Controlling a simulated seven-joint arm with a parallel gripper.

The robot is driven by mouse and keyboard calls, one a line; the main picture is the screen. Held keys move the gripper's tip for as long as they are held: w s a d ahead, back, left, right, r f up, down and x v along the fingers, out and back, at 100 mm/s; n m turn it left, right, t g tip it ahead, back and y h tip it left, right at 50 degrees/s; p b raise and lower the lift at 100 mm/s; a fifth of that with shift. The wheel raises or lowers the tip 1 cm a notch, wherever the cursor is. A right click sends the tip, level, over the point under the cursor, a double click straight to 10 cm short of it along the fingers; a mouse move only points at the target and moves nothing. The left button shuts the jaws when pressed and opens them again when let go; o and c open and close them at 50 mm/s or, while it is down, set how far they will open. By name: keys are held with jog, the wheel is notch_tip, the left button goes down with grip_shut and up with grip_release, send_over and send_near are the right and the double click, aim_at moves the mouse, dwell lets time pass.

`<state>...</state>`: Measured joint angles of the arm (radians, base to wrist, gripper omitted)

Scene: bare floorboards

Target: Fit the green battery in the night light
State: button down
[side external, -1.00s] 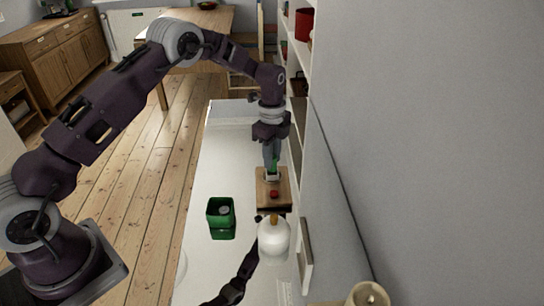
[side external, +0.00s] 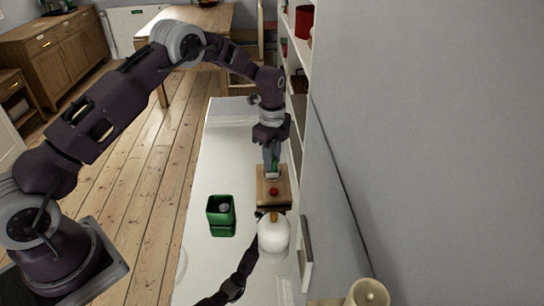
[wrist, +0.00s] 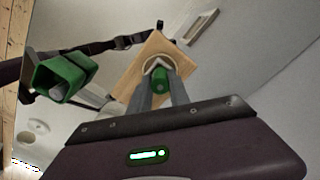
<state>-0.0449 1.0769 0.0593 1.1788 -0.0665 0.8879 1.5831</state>
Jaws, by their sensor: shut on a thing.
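The night light's wooden base (side external: 263,199) lies on the glossy white surface, with a red button (side external: 273,191) on its near part. In the wrist view the wooden base (wrist: 136,86) carries a pale ring-shaped socket (wrist: 157,61). My gripper (side external: 272,170) points down over the base's far part. In the wrist view my gripper (wrist: 161,87) is shut on the green battery (wrist: 160,78), a finger on either side. The battery lines up with the socket's near side in that view. How deep its far end sits is hidden.
A green open box (side external: 221,213) stands left of the base with something pale inside; it also shows in the wrist view (wrist: 62,79). A rounded white object (side external: 273,236) is just in front of the base. The wall and shelves are close on the right.

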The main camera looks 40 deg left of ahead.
jog(key=shift+f, duration=0.6)
jog(key=c, duration=1.1)
grip_release()
jog(key=shift+c, duration=0.2)
jog(key=shift+r, duration=3.5)
jog(key=s+d+r+n+t, duration=0.1)
jog(key=s+r+n, duration=0.3)
jog(key=s+r, duration=0.5)
jog(key=s+d+r+n+t, duration=0.15)
jog(key=s+r+n, duration=0.35)
jog(key=r, duration=0.7)
jog(key=s+d+n+t, duration=0.1)
jog(key=s+n+t, duration=0.2)
jog(key=s, duration=2)
jog(key=n, duration=0.4)
jog(key=shift+s+r+n, duration=0.15)
jog(key=shift+r+n, duration=0.05)
jog(key=shift+n, duration=0.2)
